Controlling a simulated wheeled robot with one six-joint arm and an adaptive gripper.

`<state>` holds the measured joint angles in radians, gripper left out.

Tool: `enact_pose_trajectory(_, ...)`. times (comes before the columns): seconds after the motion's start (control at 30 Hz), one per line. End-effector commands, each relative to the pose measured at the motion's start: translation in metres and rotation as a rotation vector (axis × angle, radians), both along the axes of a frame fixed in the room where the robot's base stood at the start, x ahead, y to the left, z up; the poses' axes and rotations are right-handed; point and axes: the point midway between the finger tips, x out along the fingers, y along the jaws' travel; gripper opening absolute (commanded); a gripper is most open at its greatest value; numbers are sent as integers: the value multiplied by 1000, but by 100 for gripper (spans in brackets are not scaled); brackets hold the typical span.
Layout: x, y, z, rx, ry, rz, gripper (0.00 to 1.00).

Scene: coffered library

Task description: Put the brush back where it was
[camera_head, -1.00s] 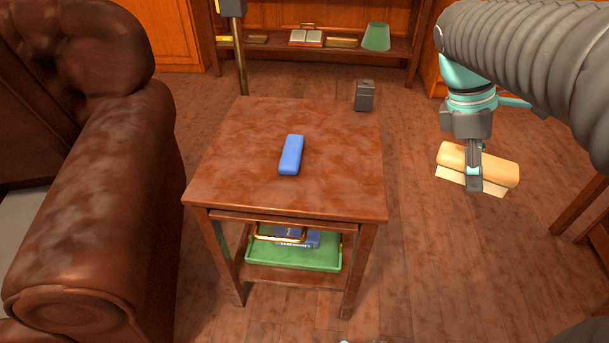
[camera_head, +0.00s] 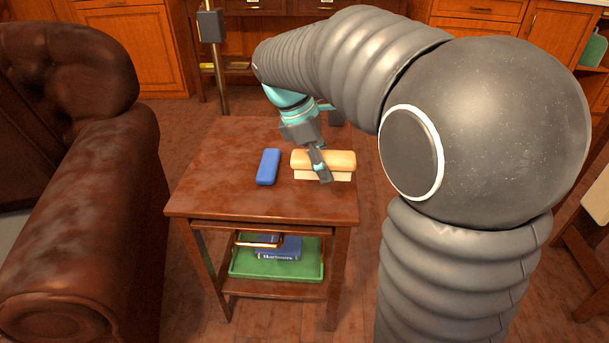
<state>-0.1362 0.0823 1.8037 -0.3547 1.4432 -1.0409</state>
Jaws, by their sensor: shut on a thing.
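The brush (camera_head: 338,160) has a tan wooden back and pale bristles below. My gripper (camera_head: 321,174) is shut on it, with one finger showing across its front. The brush is over the right part of the small wooden side table (camera_head: 215,190). I cannot tell whether its bristles touch the tabletop or hang just above it. A blue case (camera_head: 268,167) lies on the table just left of the brush, apart from it. My arm hides the table's back right corner.
A green tray (camera_head: 277,271) with blue books (camera_head: 278,250) sits on the table's lower shelf. A brown leather armchair (camera_head: 90,220) stands close on the left. A brass pole (camera_head: 219,70) rises behind the table. The tabletop's front and left are bare.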

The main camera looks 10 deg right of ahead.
Motion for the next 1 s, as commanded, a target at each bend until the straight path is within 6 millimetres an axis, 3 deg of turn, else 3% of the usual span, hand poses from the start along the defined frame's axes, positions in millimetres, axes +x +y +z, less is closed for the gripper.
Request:
enact_pose_trajectory(0.1, 22, 9, -15, 0, 3, 1, 12)
enact_pose_trajectory(0.3, 42, 17, -27, 0, 0, 1, 12)
enact_pose_trajectory(0.47, 44, 18, -34, 0, 0, 0, 12)
enact_pose_trajectory(0.73, 44, 18, -67, 0, 1, 1, 12)
enact_pose_trajectory(1.0, 44, 17, -68, 0, 0, 0, 12)
